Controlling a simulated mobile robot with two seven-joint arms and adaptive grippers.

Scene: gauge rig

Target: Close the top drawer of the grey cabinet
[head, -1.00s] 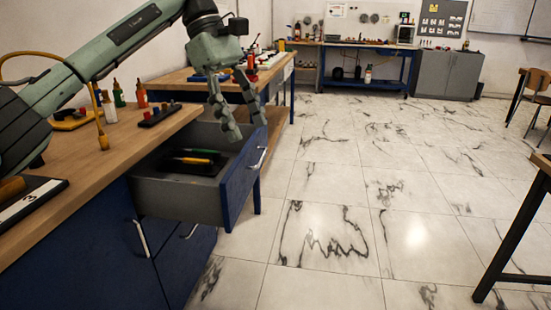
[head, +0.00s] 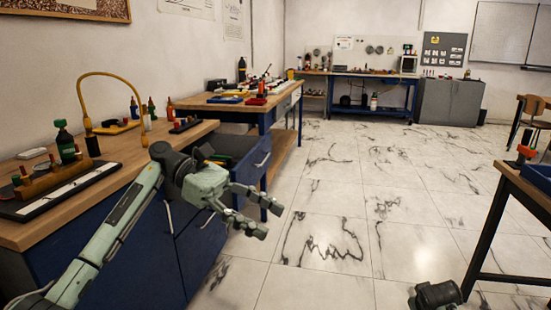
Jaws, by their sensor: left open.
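An open drawer with a blue front (head: 257,158) and bar handle juts out from the blue-fronted cabinet (head: 110,245) under the wooden worktop. My left gripper (head: 270,220) is open and empty, fingers spread and pointing right. In the picture it is below and in front of the drawer front, apart from the handle. A plain grey cabinet (head: 450,101) stands at the far back, with no open drawer visible.
The worktop (head: 130,150) holds bottles, a yellow curved lamp-like stand (head: 140,95) and a dark tray. A second bench (head: 235,105) stands just behind. A dark-legged table (head: 500,210) is at the right. The tiled floor between is clear.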

